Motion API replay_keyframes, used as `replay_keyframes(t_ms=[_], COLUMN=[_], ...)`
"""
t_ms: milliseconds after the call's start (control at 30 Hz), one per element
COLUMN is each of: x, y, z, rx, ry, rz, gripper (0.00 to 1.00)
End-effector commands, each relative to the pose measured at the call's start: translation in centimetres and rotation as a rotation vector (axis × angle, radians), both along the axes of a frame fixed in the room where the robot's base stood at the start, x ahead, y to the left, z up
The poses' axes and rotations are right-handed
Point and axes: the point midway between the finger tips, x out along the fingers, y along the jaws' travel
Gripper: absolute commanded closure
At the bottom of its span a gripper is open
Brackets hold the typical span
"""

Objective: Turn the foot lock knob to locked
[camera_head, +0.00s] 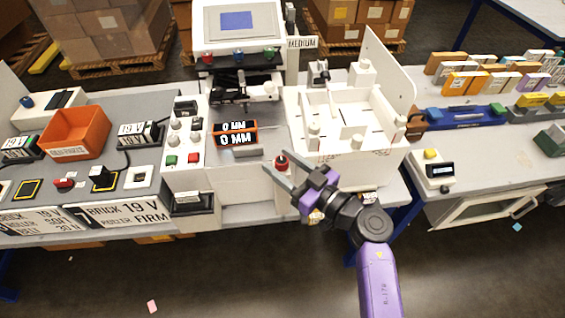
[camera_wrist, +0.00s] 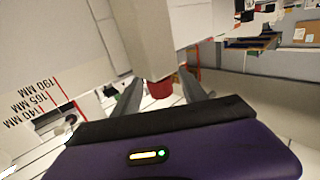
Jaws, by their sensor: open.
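A red knob (camera_head: 281,161) with a dark top stands at the front of the pen plotter (camera_head: 235,185), just right of the orange 0 MM displays. I cannot tell its lock position or read a label for it. My gripper (camera_head: 279,170) is open, with its two grey fingers on either side of the red knob. In the wrist view, the red knob (camera_wrist: 159,88) shows between the fingertips of my gripper (camera_wrist: 160,93). I cannot tell whether the fingers touch it.
A white tray-like fixture (camera_head: 405,145) stands right of the knob. A panel with red and green buttons (camera_head: 182,170) is to the left. An orange bin (camera_head: 73,148) sits farther left. Black scale markings in MM (camera_wrist: 35,105) show at left in the wrist view.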

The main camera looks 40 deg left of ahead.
Motion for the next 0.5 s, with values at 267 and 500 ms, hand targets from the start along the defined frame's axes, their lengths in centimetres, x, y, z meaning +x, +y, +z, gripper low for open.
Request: replay_keyframes(t_ms=[267, 500], x=[0.02, 0.03], y=[0.01, -0.01], z=[0.01, 0.01], rx=[0.000, 0.000], ry=[0.000, 0.000], rz=[0.000, -0.001], gripper=[0.62, 1.00])
